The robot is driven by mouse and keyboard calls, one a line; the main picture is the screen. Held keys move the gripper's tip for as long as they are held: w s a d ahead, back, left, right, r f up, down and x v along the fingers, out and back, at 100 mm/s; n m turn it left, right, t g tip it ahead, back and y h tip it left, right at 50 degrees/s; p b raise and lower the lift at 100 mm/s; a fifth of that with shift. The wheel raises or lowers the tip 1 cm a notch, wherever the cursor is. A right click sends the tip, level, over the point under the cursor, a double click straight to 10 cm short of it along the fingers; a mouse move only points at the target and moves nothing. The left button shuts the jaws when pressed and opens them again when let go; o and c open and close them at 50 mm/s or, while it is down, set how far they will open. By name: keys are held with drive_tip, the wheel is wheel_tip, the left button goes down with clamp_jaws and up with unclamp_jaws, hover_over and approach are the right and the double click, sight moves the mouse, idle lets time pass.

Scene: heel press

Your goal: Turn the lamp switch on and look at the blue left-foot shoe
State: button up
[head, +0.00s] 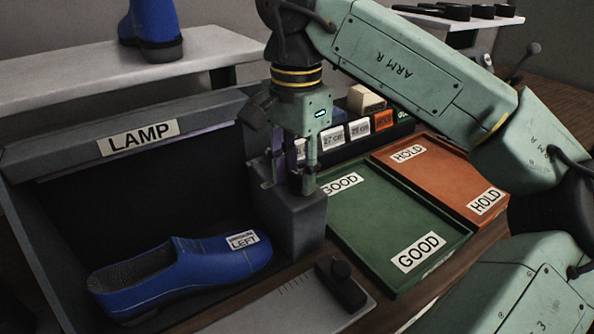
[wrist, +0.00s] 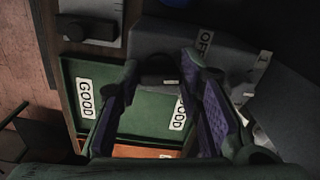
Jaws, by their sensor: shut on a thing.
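The blue left-foot shoe (head: 180,272), with a LEFT label, lies in the dark box under the LAMP sign (head: 138,137). The box inside is black and I see no lit lamp. My gripper (head: 292,180) points down at the grey block on the box's right corner. In the wrist view my gripper (wrist: 163,88) has its purple-padded fingers either side of a dark grey piece (wrist: 160,68), which I take for the lamp switch. An OFF label (wrist: 205,42) is beside it. The fingers hide the switch in the head view.
A green GOOD tray (head: 385,222) and an orange HOLD tray (head: 440,180) are to the right. Labelled blocks (head: 350,130) stand behind. A grey plate with a black knob (head: 340,284) is in front. Another blue shoe (head: 150,22) stands on the shelf (head: 60,78).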

sight(296, 176)
drive_tip(key=m, duration=0.4)
drive_tip(key=shift+w+m, duration=0.1)
drive_tip(key=shift+m, duration=0.2)
drive_tip(key=shift+m+b, duration=0.4)
drive_tip(key=shift+m, duration=1.2)
drive_tip(key=shift+w, duration=0.1)
drive_tip(key=o, duration=1.2)
drive_tip(key=shift+c, duration=0.2)
wheel_tip(296, 176, up, 8)
drive_tip(key=shift+f, duration=0.2)
drive_tip(key=shift+f, duration=0.1)
